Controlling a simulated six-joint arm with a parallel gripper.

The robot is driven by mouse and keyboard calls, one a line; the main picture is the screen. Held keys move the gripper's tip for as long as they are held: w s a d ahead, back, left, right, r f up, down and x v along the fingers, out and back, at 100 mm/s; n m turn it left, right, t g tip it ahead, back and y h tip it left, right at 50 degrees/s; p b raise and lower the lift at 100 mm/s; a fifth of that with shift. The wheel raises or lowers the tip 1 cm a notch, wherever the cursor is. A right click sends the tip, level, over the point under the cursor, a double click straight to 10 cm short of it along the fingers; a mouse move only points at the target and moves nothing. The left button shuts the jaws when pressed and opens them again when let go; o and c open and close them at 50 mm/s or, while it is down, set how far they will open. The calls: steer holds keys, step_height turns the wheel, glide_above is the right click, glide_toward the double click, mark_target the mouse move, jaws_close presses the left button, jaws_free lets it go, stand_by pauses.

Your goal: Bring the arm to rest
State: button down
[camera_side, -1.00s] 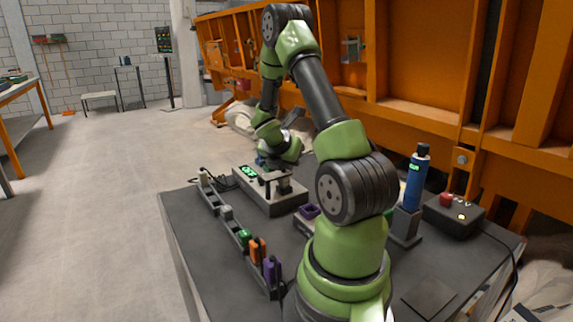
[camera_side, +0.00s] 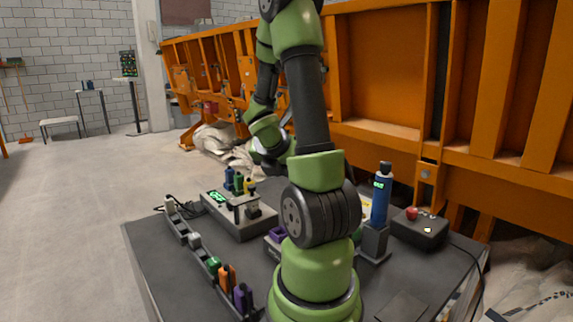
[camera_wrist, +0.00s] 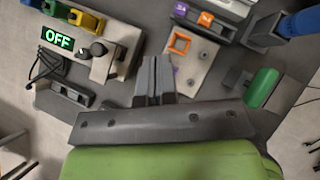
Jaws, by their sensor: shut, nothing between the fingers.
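My gripper (camera_wrist: 154,70) is shut and empty in the wrist view, its two dark fingers together above the work table. In the side view the wrist end of my arm hangs above the far part of the table, and my gripper's fingers are hard to make out there. A grey box (camera_side: 240,224) with a green display stands below it; the wrist view reads "OFF" on the display (camera_wrist: 57,39). Blue, green and yellow pieces (camera_wrist: 60,11) stand at this box. My gripper is apart from the box and the pieces.
A rail (camera_side: 205,262) with grey, green, orange and purple pieces runs along the table's left side. A blue cylinder (camera_side: 381,200) stands in a holder, beside a black box with a red button (camera_side: 420,230). An orange frame (camera_wrist: 179,43) lies on a light plate. An orange wall stands behind.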

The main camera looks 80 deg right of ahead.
steer(key=shift+s+a+r, duration=0.3)
steer(key=shift+s+r, duration=0.05)
steer(key=shift+r, duration=0.15)
steer(key=w+a+r+m+t+y, duration=0.1)
steer(key=w+a+r+m+t, duration=0.45)
steer(key=a+m, duration=0.65)
steer(key=w+a+r+m+t+y, duration=0.1)
steer(key=a+r+m+t+y, duration=0.1)
steer(key=a, duration=0.6)
steer(key=w+a+r+m+t+y, duration=0.1)
steer(key=a+r+m+y, duration=0.2)
steer(key=a, duration=0.6)
steer(key=m+y, duration=0.2)
steer(key=y, duration=0.1)
steer(key=shift+a+t+y, duration=0.15)
steer(key=shift+t+y, duration=0.2)
steer(key=shift+y, duration=0.05)
